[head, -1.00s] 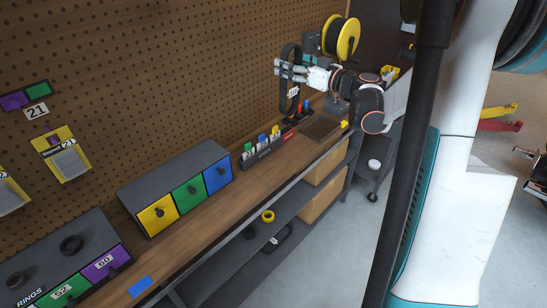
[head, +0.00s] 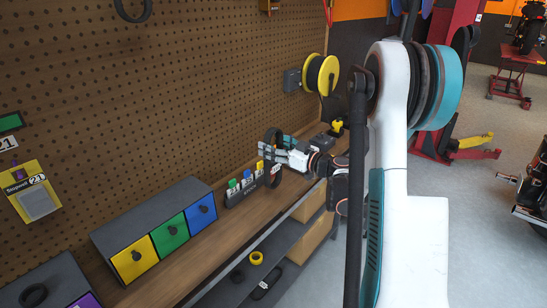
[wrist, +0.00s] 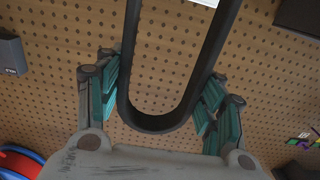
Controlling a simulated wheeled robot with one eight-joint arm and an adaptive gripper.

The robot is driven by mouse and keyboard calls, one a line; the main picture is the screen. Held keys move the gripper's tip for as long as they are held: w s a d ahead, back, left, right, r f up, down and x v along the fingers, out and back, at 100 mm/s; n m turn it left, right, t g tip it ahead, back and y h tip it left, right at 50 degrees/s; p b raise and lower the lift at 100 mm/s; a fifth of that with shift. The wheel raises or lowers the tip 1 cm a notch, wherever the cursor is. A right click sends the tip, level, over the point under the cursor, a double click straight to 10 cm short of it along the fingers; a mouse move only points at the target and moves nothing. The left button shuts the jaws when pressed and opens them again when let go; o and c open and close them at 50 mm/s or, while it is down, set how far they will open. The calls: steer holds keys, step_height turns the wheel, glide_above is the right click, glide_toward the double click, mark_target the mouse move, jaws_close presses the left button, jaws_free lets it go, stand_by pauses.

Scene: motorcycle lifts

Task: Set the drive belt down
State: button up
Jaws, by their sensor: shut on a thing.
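The drive belt is a narrow black loop that hangs upright over the workbench (head: 192,250); its rounded lower end (wrist: 155,122) shows in the wrist view. My gripper (head: 284,152) reaches in from the right in the head view and is shut on the belt. In the wrist view the teal-padded fingers stand on both sides of the loop. A small white tag shows on the belt. The belt's lower end is close to the bench, just behind the card rack; I cannot tell whether it touches.
A card rack (head: 240,190) with coloured tabs stands left of the belt. A drawer box (head: 151,228) with yellow, green and blue fronts is nearer. A yellow reel (head: 323,74) sits on the pegboard (head: 190,90) beyond. Bare bench shows in front of the drawers and rack.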

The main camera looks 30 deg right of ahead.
steer(key=shift+f+b, duration=0.5)
steer(key=shift+f, duration=1.4)
steer(key=o, duration=1.6)
steer(key=shift+c, duration=0.2)
steer(key=p+v, duration=0.1)
steer(key=v, duration=1.1)
steer(key=shift+p, duration=0.4)
